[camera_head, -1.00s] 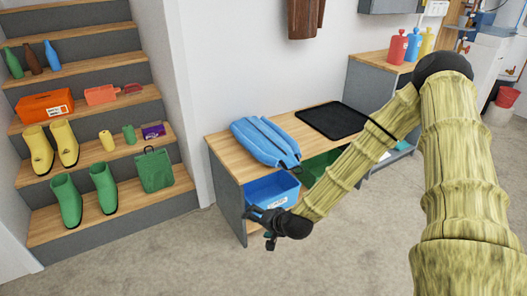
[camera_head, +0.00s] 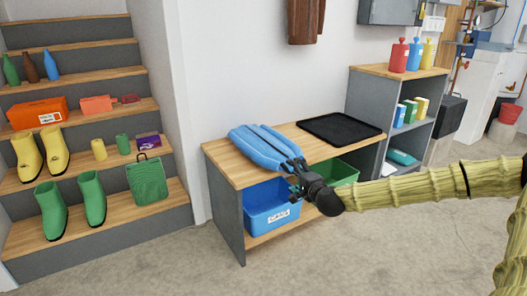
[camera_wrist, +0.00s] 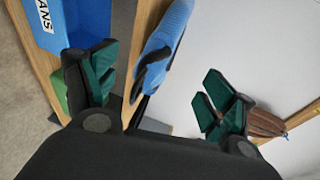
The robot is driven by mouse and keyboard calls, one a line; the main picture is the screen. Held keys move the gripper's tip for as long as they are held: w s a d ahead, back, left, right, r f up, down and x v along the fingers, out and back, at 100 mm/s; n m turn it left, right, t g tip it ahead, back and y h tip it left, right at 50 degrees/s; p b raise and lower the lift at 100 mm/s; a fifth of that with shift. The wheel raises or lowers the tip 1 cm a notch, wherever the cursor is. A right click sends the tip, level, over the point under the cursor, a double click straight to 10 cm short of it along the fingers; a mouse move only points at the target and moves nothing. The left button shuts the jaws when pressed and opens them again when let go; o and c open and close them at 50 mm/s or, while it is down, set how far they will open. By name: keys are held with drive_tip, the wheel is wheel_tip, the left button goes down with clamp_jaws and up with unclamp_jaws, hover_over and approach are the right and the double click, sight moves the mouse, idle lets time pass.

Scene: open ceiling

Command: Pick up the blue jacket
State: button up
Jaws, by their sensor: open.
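The blue jacket (camera_head: 262,146) lies folded on the left part of the wooden bench top. My gripper (camera_head: 296,170) is at the bench's front edge, by the jacket's front right end. In the wrist view the jacket (camera_wrist: 165,42) shows ahead, between the two spread green-padded fingers of my gripper (camera_wrist: 160,98). The fingers are open and hold nothing. In the head view the gripper overlaps the jacket's near end, and whether they touch cannot be told.
A black mat (camera_head: 340,129) lies on the bench (camera_head: 225,170) right of the jacket. Blue (camera_head: 270,208) and green (camera_head: 340,172) bins stand on the shelf below. Stairs with boots and bottles are at left. A brown garment (camera_head: 306,20) hangs on the wall above.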

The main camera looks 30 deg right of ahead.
sight(286, 169)
drive_tip(key=b+x, duration=0.2)
drive_tip(key=x, duration=0.3)
drive_tip(key=shift+f, duration=0.1)
drive_tip(key=b+x, duration=0.1)
drive_tip(key=x, duration=0.1)
drive_tip(key=b+x, duration=0.2)
drive_tip(key=shift+w+f, duration=0.25)
drive_tip(key=shift+f, duration=0.05)
drive_tip(key=shift+w, duration=0.3)
drive_tip(key=shift+r, duration=0.1)
drive_tip(key=c, duration=1.6)
drive_tip(key=shift+o, duration=0.2)
drive_tip(key=shift+r, duration=0.1)
